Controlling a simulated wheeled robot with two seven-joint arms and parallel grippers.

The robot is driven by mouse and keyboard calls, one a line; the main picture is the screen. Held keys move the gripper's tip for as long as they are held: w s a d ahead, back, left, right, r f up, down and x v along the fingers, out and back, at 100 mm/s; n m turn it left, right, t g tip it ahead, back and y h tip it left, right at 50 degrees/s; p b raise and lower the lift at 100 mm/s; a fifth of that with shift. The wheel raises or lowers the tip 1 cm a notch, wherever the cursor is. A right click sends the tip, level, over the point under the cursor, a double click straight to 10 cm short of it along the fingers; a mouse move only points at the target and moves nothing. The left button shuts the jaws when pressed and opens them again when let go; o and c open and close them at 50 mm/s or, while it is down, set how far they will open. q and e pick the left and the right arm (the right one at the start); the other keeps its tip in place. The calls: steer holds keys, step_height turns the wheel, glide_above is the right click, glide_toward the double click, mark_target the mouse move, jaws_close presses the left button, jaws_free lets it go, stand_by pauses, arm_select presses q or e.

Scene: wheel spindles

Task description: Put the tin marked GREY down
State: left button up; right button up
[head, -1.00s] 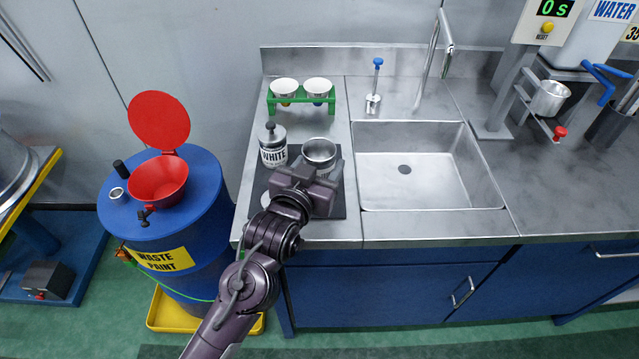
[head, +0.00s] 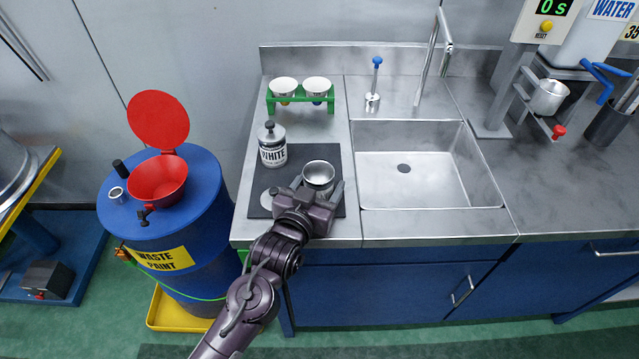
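An open metal tin (head: 319,174) is at the front right of the dark mat (head: 300,154), by the sink. Its label is hidden from me, so I cannot read GREY on it. My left gripper (head: 318,188) reaches it from the front, with a finger on either side, and appears shut on it. The tin is at or just above the mat; its base is hidden behind the gripper. A lidded tin marked WHITE (head: 272,147) stands at the mat's back left. My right gripper is out of view.
A flat round disc (head: 269,199) lies at the mat's front left, partly hidden by my gripper. A green rack (head: 302,103) with two cups stands behind. The sink (head: 430,170) is to the right, a blue waste paint drum (head: 205,185) to the left.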

arm_select(q)
steer(key=shift+o, duration=0.8)
steer(key=shift+r, duration=0.2)
steer(key=b+v, duration=0.1)
steer(key=v, duration=0.9)
steer(key=shift+s+a+f, duration=0.1)
steer(key=shift+s+a, duration=0.05)
steer(key=shift+s, duration=0.25)
steer(key=shift+s+a+r, duration=0.2)
steer(key=shift+s+a, duration=0.05)
steer(key=shift+s, duration=0.3)
steer(key=shift+f, duration=0.1)
